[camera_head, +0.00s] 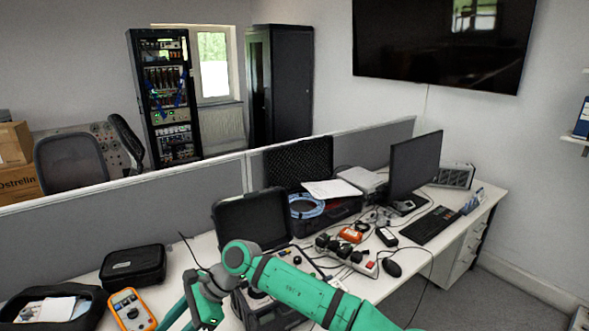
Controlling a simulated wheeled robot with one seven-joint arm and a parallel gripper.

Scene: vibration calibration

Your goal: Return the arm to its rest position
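My green arm (300,290) reaches in from the bottom edge, right of centre, up to a rounded joint left of centre. From there it bends down to the left, in front of the desk. The dark and green parts near my gripper (207,312) are low in the picture, between an orange multimeter (131,310) and an open black instrument case (252,221). The fingers are too small and overlapped to make out. I cannot tell whether they are open or shut, or whether they hold anything. My arm hides part of the case's panel.
The white desk (190,262) also bears a closed black case (133,266), an open pouch (52,306), a power strip (347,256), a mouse (391,268), a keyboard (430,225) and a monitor (414,166). A grey partition (200,191) runs behind it. Bare floor (485,305) shows at lower right.

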